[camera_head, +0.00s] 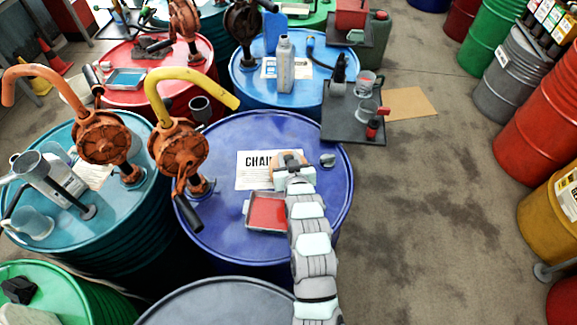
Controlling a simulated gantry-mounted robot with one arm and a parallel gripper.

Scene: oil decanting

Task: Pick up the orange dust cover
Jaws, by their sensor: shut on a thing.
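My arm reaches up from the lower right over the blue drum in the middle. My gripper (287,165) is at the upper middle of the drum's lid, beside a white paper sheet (258,172) with large black letters. The orange dust cover (278,161) shows as a small pale orange patch at the gripper's far end. The gripper is shut on it. The gripper and arm hide most of the cover and the fingertips, so I cannot tell whether the cover still touches the lid.
A tray with a red inside (267,211) lies left of my arm. A grey cap (327,160) lies to the right. An orange hand pump with a yellow spout (178,150) stands at the drum's left edge. A dark shelf (345,128) with cups stands behind right.

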